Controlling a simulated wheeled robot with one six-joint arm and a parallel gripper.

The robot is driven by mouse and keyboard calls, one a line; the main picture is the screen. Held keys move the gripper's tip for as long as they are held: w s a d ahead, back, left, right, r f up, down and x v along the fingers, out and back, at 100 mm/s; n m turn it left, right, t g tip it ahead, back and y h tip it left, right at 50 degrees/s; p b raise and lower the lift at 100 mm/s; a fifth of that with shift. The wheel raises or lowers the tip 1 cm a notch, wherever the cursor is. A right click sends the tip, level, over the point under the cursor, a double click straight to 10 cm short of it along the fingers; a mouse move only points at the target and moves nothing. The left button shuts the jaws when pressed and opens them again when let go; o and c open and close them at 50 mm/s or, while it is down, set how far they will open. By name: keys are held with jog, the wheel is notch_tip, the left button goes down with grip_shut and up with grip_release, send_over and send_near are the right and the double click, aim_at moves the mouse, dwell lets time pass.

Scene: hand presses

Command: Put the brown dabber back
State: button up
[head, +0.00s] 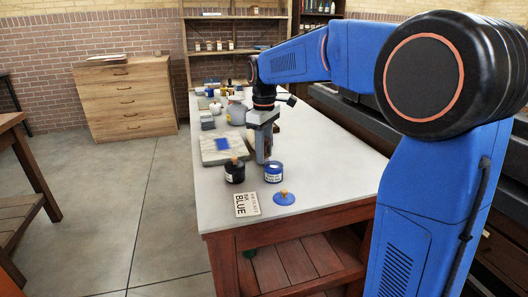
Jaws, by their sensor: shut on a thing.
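My gripper (263,156) points down over the white-topped table, just behind the ink pots. It is shut on a small brown thing (267,149), which looks like the brown dabber. The fingers hide most of it, and I cannot tell whether its lower end touches the table. A black pot (235,175) with a wooden knob on top stands in front to the left. A blue pot (273,175) with a pale label stands in front to the right.
A pale slab (211,156) bearing a blue square (222,145) lies left of my gripper. A card reading "INK BLUE" (246,205) and a blue disc with a wooden knob (284,198) lie near the front edge. Several jars stand farther back. The table's right side is clear.

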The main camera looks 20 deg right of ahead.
jog(key=shift+f, duration=0.1)
jog(key=o, duration=1)
jog(key=shift+o, duration=0.2)
notch_tip(320, 180, up, 12)
jog(key=shift+r, duration=0.15)
dwell(0.4)
